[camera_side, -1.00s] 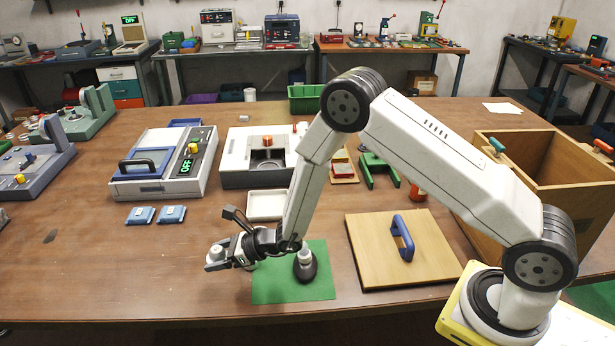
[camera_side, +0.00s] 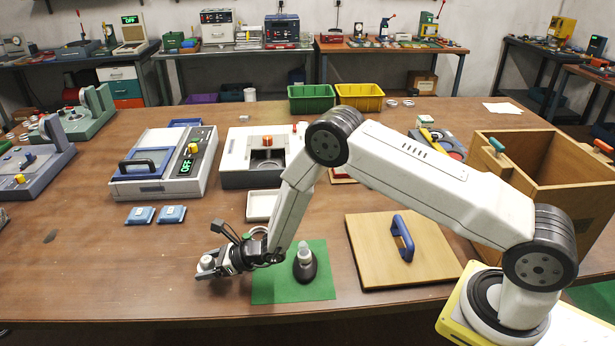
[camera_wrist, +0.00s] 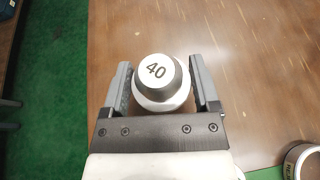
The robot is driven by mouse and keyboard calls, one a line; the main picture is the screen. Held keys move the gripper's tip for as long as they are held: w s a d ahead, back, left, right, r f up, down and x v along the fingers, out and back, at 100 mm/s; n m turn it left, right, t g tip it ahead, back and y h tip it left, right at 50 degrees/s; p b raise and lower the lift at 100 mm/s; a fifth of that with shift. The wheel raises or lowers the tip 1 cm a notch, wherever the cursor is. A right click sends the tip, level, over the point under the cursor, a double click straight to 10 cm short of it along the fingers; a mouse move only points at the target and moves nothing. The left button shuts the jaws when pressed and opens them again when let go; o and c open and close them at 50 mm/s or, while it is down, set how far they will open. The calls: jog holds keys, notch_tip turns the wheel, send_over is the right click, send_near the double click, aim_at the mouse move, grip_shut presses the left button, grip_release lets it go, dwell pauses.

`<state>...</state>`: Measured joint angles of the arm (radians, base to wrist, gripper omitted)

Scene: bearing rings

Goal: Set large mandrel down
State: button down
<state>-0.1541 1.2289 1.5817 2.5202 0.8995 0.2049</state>
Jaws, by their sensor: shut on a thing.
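The large mandrel (camera_wrist: 155,70), a stepped pale and grey cylinder with "40" on its top, sits upright between the two fingers of my gripper (camera_wrist: 160,80). In the side view the mandrel (camera_side: 208,261) and my gripper (camera_side: 214,266) are over bare wood at the table's front, left of the green mat (camera_side: 268,284). My gripper is shut on the mandrel. Its lower end is hidden, so I cannot tell whether it touches the table.
A dark-based object with a pale top (camera_side: 304,262) stands on the mat. A wooden lid with a blue handle (camera_side: 430,262) lies right of the mat. The table's front left is clear.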

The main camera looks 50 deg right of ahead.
aim_at(205, 259)
jog(key=shift+f, duration=1.2)
jog(key=shift+f, duration=0.15)
jog(key=shift+c, duration=0.5)
grip_release()
jog(key=shift+s, duration=0.15)
jog(key=shift+v, duration=0.95)
jog(key=r, duration=0.5)
jog(key=shift+s+d+r, duration=0.25)
jog(key=shift+s+d, duration=0.05)
jog(key=shift+r, duration=1.05)
